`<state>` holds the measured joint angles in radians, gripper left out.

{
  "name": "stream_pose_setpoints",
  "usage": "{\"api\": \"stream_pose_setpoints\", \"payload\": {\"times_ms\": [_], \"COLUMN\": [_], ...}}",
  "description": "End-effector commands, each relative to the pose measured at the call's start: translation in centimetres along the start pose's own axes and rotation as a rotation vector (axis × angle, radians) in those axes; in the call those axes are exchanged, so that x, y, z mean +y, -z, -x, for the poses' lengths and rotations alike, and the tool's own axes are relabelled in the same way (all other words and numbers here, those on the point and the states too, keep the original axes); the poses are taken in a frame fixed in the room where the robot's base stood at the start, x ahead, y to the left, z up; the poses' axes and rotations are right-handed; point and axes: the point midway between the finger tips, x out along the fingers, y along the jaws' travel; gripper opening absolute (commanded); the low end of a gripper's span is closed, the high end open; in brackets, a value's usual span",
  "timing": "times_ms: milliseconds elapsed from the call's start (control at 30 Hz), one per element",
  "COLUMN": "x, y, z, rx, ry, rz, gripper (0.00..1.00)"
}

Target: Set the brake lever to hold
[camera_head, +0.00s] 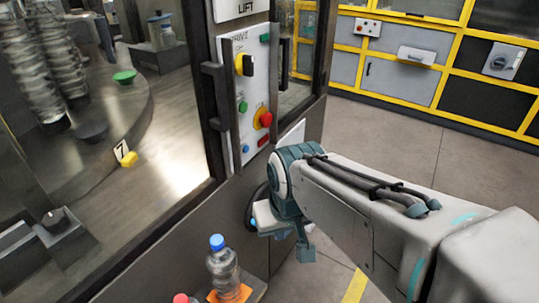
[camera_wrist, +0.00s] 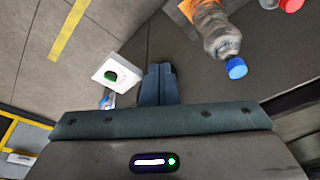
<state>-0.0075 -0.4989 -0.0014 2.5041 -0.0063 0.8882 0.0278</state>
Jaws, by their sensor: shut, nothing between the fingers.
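My gripper (camera_wrist: 160,70) is shut and empty; its two dark teal fingers lie together in the wrist view. In the head view my arm reaches down beside the machine's front, and the gripper end is partly hidden by the arm. A small white box with a green dome (camera_wrist: 112,72) is just left of the fingertips in the wrist view, and a gap shows between them. A small blue and white part (camera_wrist: 107,99) shows below that box. No lever can be clearly made out as the brake lever, and no hold marking can be read.
A white control panel (camera_head: 244,90) with a black and yellow switch and a red button is on the machine post. A clear bottle with a blue cap (camera_head: 222,265) stands near the machine, with a red cap (camera_head: 181,298) beside it. Open floor (camera_head: 400,135) lies behind my arm.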

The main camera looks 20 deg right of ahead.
Motion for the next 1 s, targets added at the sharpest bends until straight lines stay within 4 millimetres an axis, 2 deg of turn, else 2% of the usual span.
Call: {"api": "stream_pose_setpoints", "payload": {"times_ms": [200,367,567,733,867,1000], "x": [-0.1,-0.8,-2.5,-3.4,-2.9,-0.7], "y": [0.0,-0.2,0.8,3.3,6.3,9.9], "z": [-0.4,-2.8,-7.2,-10.6,-13.0,-15.8], "rx": [-0.018,-0.134,-0.399,-0.640,-0.830,-1.044], "ry": [0.011,0.084,0.255,0.420,0.563,0.744], "rz": [-0.033,-0.247,-0.751,-1.202,-1.534,-1.873], "gripper": [0.00,0.00,0.00,0.00,0.00,0.00]}}
